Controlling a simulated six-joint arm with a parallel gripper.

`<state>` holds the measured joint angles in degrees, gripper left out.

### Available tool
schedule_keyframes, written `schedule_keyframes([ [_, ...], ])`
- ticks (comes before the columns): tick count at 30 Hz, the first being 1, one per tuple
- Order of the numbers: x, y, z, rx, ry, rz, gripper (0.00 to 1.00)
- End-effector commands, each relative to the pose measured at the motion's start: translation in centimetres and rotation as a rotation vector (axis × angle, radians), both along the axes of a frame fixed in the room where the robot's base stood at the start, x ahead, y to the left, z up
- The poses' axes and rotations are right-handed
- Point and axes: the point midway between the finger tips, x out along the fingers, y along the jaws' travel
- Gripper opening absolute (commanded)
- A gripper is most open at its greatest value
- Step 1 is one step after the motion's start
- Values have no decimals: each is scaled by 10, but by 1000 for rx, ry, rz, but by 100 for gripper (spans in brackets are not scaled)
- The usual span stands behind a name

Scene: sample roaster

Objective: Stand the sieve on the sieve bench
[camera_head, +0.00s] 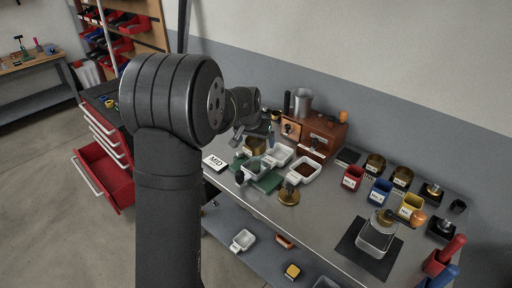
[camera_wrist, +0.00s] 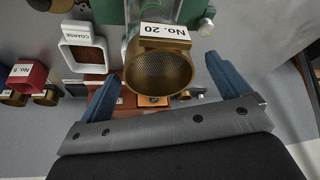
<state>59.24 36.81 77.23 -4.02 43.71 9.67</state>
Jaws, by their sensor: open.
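The sieve (camera_wrist: 160,72) is a brass cup with a mesh face and a white "No. 20" label, in the middle of the wrist view. My gripper (camera_wrist: 163,66) is open, with one blue finger on each side of the sieve and visible gaps between. In the head view my gripper (camera_head: 257,130) is over the back left of the metal worktable, just above a brass cup (camera_head: 255,146) that looks like the same sieve. A green piece (camera_wrist: 187,12) is behind the sieve in the wrist view. I cannot tell for sure which piece is the sieve bench.
White trays (camera_head: 305,171) and a brass piece (camera_head: 289,195) stand close by. A "MID" card (camera_head: 215,161) lies left. A wooden drawer box (camera_head: 318,133) is behind. Coloured bins (camera_head: 352,177) and brass cups (camera_head: 375,163) stand right.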

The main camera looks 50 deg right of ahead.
Motion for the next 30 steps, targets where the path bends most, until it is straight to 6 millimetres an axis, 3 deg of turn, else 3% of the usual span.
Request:
schedule_keyframes([
  [3, 2, -5, -14, 1, 0, 0, 94],
  [10, 2, -6, -15, -1, 0, 0, 94],
  [18, 2, -6, -15, -1, 0, 0, 43],
  [20, 2, -6, -15, -1, 0, 0, 39],
  [30, 2, -6, -6, -3, -1, 0, 39],
])
